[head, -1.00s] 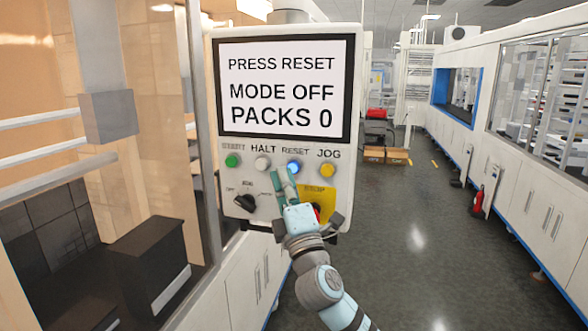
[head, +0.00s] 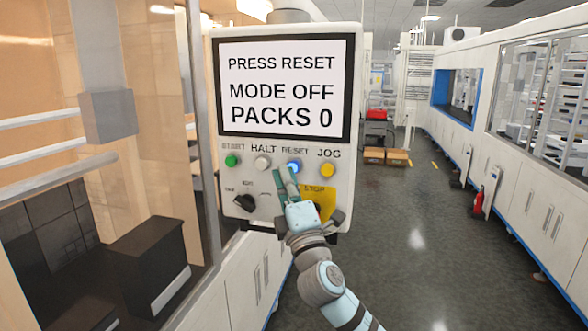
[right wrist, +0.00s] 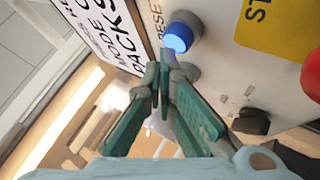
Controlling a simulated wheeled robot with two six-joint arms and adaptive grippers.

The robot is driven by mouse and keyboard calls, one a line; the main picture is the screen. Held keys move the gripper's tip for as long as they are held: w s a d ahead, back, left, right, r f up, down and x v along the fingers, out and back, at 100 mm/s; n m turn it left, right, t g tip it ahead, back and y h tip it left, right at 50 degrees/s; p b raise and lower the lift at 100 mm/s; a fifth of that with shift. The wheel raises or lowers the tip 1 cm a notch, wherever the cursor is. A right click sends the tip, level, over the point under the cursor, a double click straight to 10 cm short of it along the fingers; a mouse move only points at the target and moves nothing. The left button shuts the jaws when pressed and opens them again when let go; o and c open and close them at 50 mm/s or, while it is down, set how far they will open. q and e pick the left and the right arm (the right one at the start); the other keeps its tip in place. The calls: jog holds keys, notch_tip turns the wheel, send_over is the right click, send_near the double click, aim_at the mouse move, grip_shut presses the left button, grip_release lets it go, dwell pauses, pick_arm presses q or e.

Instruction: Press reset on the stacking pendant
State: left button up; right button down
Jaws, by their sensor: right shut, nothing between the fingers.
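The white stacking pendant (head: 345,60) hangs at centre in the head view. Its screen (head: 285,90) reads "PRESS RESET", "MODE OFF", "PACKS 0". The blue reset button (head: 294,166) is lit and sits under its label. It also shows in the right wrist view (right wrist: 181,34), just above the fingertips. My right gripper (head: 285,173) is shut and empty, its tips just below the reset button in the head view. In the right wrist view its fingertips (right wrist: 166,72) are close to the button; I cannot tell whether they touch it. My left gripper is not in view.
Beside reset are the green start button (head: 232,160), the grey halt button (head: 262,162) and the yellow jog button (head: 327,170). A black mode knob (head: 245,202) sits lower left. A yellow stop plate (head: 327,195) is partly behind my gripper. The aisle floor is open at right.

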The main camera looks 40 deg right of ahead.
jog(key=shift+w+d, duration=0.25)
jog(key=shift+d, duration=0.15)
dwell(0.3)
jog(key=shift+s+a, duration=0.55)
jog(key=shift+a, duration=0.25)
jog(key=s+a+p, duration=0.3)
jog(key=a, duration=0.2)
jog(key=shift+s, duration=0.25)
jog(key=shift+w+d, duration=0.1)
dwell(0.4)
